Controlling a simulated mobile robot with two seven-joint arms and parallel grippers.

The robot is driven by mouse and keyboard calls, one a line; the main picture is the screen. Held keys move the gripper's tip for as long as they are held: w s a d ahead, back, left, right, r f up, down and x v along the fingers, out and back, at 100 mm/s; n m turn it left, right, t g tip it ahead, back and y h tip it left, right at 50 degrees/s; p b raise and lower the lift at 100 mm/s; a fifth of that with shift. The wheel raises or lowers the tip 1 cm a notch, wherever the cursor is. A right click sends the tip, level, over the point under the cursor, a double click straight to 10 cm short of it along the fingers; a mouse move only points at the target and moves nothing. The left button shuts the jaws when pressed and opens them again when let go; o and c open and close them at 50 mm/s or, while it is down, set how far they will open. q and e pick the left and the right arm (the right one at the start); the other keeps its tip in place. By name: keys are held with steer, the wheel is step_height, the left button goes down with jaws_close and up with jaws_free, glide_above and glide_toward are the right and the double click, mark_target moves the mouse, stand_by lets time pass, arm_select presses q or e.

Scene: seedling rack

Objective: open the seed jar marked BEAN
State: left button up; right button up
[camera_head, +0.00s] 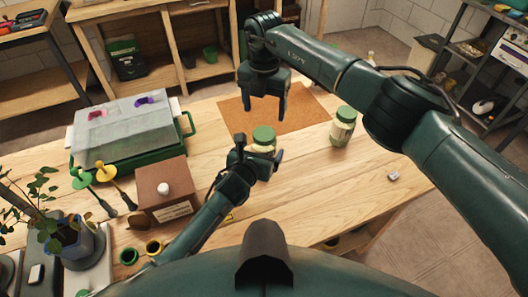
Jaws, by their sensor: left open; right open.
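Two glass seed jars with green lids stand on the wooden table. One jar (263,148) is near the middle, at the front edge of the brown mat, with its lid (263,134) on. The other jar (343,127) stands to the right, also lidded. I cannot read a BEAN mark on either. My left gripper (260,156) is open, with its fingers on either side of the middle jar; its lower part is partly hidden. My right gripper (267,112) is open and empty, pointing down above the mat, just behind and above the middle jar's lid in the picture.
The brown mat (305,108) lies under the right gripper. A grey-topped green case (128,130), a brown box with a white knob (163,188), yellow and green tools and a potted plant (68,240) crowd the left. A small pale cube (393,176) lies at right.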

mark_target(264, 133)
arm_select(q)
steer(key=shift+x, duration=1.75)
steer(key=c, duration=1.9)
arm_select(e)
steer(key=shift+m, duration=0.9)
arm_select(q)
jaws_close()
arm_select(e)
steer(key=shift+m, duration=1)
steer(key=shift+f+m, duration=0.25)
steer(key=shift+m, duration=0.05)
step_height(264, 133, down, 8)
steer(key=shift+r, duration=0.2)
